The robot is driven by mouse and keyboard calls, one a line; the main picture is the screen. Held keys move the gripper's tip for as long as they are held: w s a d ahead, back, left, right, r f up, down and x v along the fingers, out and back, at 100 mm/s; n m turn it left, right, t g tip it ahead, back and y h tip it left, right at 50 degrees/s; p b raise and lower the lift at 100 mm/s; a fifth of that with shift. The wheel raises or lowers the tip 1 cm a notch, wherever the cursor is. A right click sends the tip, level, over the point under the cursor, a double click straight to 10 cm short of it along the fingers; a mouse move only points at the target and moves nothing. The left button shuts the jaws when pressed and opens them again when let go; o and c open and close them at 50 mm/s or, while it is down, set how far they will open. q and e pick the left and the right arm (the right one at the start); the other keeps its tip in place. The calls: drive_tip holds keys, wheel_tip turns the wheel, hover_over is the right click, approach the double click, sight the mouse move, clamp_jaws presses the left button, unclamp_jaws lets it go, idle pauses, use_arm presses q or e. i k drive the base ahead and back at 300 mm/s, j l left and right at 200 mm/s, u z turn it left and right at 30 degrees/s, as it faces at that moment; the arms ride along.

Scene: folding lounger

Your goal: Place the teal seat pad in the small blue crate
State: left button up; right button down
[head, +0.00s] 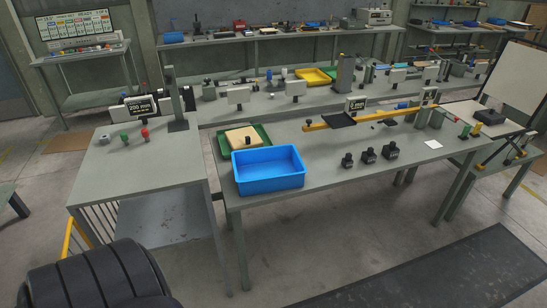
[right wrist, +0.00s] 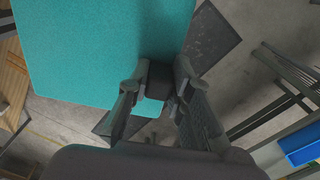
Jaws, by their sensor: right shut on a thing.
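The small blue crate (head: 268,180) stands at the left front of the workbench in the head view; it looks empty. The teal seat pad (right wrist: 85,50) fills the upper left of the right wrist view as a wide flat sheet. My right gripper (right wrist: 160,77) is shut on the pad near its edge and holds it above the floor. A blue thing (right wrist: 302,146), perhaps the crate, shows at the right edge of that view. The pad and both grippers are outside the head view.
A green tray (head: 260,130) with a tan block sits right behind the crate. Three black weights (head: 368,155) stand to its right. A grey side table (head: 130,170) stands left of the bench. A dark mat (head: 440,270) lies on the floor in front.

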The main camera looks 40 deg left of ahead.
sight(268, 175)
drive_tip(key=i+u, duration=0.3)
drive_tip(key=i, duration=0.9)
drive_tip(key=i+z, duration=0.2)
drive_tip(key=i, duration=0.75)
drive_tip(key=u, duration=0.45)
drive_tip(key=i+u, duration=0.1)
drive_tip(key=u, duration=0.4)
drive_tip(key=l+u, duration=0.1)
drive_tip(key=u, duration=0.35)
drive_tip(key=i+l+u, duration=0.1)
drive_tip(key=u, duration=0.35)
drive_tip(key=l+u, duration=0.1)
drive_tip(key=u, duration=0.4)
drive_tip(key=l+u, duration=0.1)
drive_tip(key=u, duration=0.35)
drive_tip(key=l+u, duration=0.15)
drive_tip(key=u, duration=0.3)
drive_tip(key=l+u, duration=0.1)
drive_tip(key=u, duration=0.4)
